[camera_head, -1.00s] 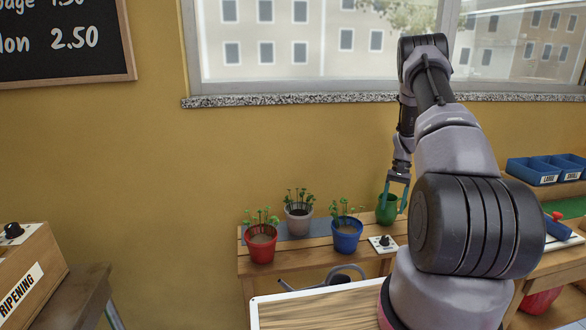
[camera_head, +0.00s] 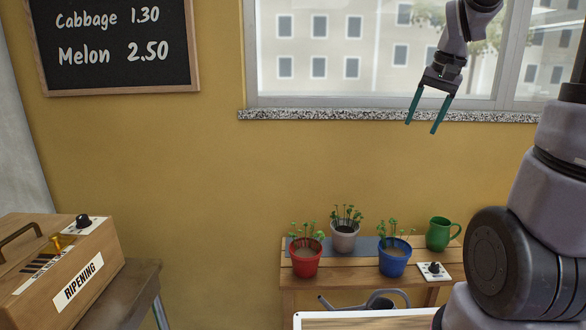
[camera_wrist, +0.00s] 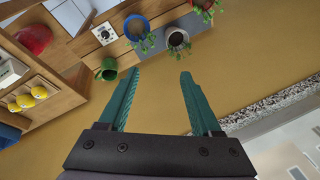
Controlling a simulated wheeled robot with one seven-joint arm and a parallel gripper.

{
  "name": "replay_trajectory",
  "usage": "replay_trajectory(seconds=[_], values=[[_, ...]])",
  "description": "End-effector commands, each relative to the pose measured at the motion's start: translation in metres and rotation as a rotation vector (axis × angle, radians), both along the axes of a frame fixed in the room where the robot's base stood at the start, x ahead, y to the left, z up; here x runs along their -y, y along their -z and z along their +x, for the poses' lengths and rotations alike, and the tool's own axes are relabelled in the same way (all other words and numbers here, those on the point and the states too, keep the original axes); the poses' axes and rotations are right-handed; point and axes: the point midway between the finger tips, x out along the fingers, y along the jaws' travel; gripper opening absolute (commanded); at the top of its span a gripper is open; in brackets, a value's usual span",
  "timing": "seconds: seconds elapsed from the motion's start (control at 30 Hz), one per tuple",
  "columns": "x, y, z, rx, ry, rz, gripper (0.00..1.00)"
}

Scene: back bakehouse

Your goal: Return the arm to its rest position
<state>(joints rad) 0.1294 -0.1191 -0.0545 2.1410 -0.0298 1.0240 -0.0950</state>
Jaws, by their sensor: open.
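My gripper (camera_head: 425,110) is raised high in front of the window, well above the plant bench. Its two teal fingers are apart with nothing between them. In the wrist view my gripper (camera_wrist: 158,90) is also open and empty, with the wall beyond the fingers. A green jug (camera_head: 440,233) stands upright at the right end of the bench, apart from my gripper. It also shows in the wrist view (camera_wrist: 107,72).
The wooden bench (camera_head: 290,270) bears a red pot (camera_head: 306,262), a grey pot (camera_head: 344,238), a blue pot (camera_head: 394,261) and a dial box (camera_head: 434,271). A watering can (camera_head: 380,300) sits below. A ripening box (camera_head: 60,270) stands at left. The window sill (camera_head: 300,114) is near my gripper.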

Motion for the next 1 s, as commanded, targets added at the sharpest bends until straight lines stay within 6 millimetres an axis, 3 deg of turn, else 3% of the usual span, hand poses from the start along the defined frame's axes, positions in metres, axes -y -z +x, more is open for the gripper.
replay_trajectory(seconds=[0.03,0.2,0.4,0.5,0.67,1.0], values=[[-0.011,-0.013,-0.018,0.040,-0.013,-0.003,0.66],[-0.040,-0.038,-0.074,0.158,-0.051,-0.012,0.66],[-0.062,-0.048,-0.131,0.279,-0.086,-0.020,0.66],[-0.068,-0.048,-0.149,0.318,-0.098,-0.023,0.66],[-0.072,-0.046,-0.161,0.346,-0.105,-0.023,0.66],[-0.072,-0.046,-0.162,0.347,-0.104,-0.023,0.66]])
